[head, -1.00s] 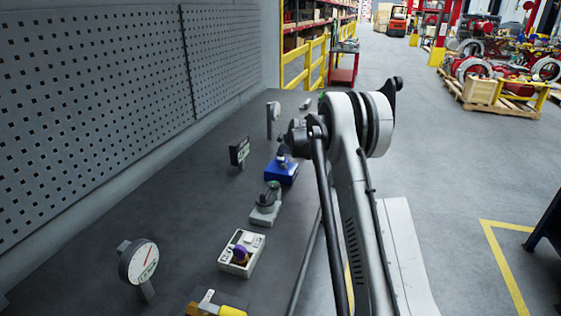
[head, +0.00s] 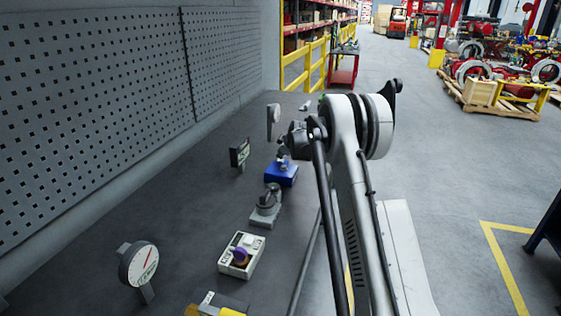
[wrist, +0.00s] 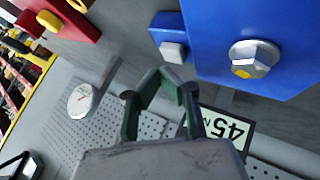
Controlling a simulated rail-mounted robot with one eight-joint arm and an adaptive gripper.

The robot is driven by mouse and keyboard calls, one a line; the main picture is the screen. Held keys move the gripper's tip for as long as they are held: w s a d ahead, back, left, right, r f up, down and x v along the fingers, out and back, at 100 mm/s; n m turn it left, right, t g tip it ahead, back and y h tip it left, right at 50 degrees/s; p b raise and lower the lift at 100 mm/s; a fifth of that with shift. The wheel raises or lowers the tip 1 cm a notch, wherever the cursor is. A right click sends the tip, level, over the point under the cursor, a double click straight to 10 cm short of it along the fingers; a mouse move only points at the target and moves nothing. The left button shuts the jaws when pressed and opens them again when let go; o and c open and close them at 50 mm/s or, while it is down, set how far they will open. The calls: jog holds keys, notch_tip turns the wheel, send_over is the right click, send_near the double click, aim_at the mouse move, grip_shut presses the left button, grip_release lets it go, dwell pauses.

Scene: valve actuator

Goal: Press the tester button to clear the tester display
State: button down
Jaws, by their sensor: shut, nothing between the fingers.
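The blue tester (head: 281,174) stands on the grey bench; its blue body (wrist: 225,35) fills the upper right of the wrist view, with a hex bolt (wrist: 255,58) bearing a yellow mark. A small pale square button (wrist: 172,52) sits on a blue block at the tester's left there. The dark display (head: 240,152) stands beside the tester; in the wrist view the display (wrist: 228,128) appears upside down and reads 45 with a partly hidden unit. My gripper (wrist: 160,76) is shut and empty, its green-grey fingertips close below the button in the picture. I cannot tell whether they touch it.
A grey fixture (head: 266,205), a cream box with a purple knob (head: 241,256) and a round gauge (head: 139,265) stand nearer on the bench. The perforated wall (head: 90,100) bounds the left side.

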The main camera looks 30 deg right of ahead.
aim_at(281, 160)
jog(key=shift+f, duration=0.1)
jog(key=shift+f+b, duration=0.35)
jog(key=shift+b, duration=0.15)
jog(key=shift+f+b, duration=0.45)
jog(key=shift+f, duration=0.05)
dwell(0.9)
jog(key=shift+r, duration=0.95)
jog(key=shift+r+p, duration=0.15)
jog(key=shift+p, duration=0.15)
jog(key=shift+r+p, duration=0.75)
jog(key=shift+r, duration=1.65)
jog(key=shift+f, duration=0.15)
